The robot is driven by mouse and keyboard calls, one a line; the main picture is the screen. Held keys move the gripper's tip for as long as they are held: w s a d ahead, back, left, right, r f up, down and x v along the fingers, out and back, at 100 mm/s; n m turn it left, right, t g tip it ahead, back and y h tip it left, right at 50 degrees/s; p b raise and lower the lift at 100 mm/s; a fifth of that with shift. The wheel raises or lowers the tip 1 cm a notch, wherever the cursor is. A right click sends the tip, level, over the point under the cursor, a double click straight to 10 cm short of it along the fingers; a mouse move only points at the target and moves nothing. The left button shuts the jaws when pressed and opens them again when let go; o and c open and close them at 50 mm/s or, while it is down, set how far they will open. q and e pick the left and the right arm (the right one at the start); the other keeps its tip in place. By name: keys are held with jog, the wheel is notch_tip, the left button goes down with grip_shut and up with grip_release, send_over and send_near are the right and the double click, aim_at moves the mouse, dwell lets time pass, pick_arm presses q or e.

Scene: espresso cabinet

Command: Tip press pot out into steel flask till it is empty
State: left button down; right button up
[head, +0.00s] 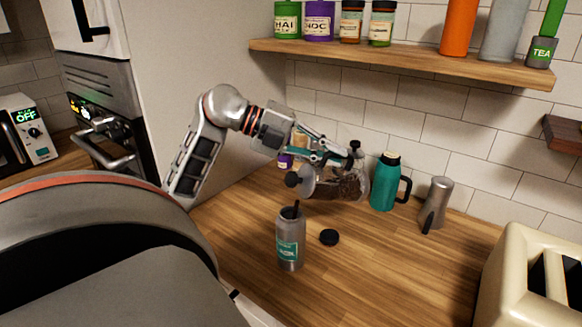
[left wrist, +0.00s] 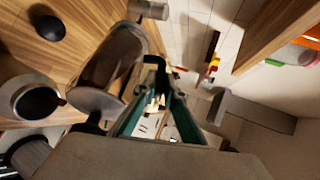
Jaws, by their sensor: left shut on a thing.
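The press pot (head: 346,187), a clear vessel with dark brown contents and a black knob, lies tipped nearly on its side, its lid end to the left. My left gripper (head: 346,156) is shut on it and holds it above the counter. The steel flask (head: 290,256), grey with a teal label, stands upright below the pot's lid end. A short dark streak shows at the flask's mouth. In the left wrist view the pot (left wrist: 113,62) is beside my fingers, and the flask's round top (left wrist: 22,88) looks dark inside. My right gripper is not in view.
A black cap (head: 329,237) lies on the counter right of the flask. A teal jug (head: 384,187) and a grey metal pot (head: 438,200) stand behind to the right. A cream toaster (head: 508,285) fills the right front corner. A wooden shelf (head: 400,65) with jars hangs above.

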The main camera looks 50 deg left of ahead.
pick_arm(q)
jog(key=shift+s+a+r, duration=0.1)
jog(key=shift+s+r, duration=0.05)
jog(key=shift+s, duration=0.05)
jog(key=shift+s+t, duration=0.15)
jog(key=shift+t, duration=0.15)
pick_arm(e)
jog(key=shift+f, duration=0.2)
pick_arm(q)
jog(key=shift+r+b, duration=0.1)
jog(key=shift+b, duration=0.35)
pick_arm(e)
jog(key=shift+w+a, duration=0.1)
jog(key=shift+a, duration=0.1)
pick_arm(q)
jog(key=shift+s+a, duration=0.1)
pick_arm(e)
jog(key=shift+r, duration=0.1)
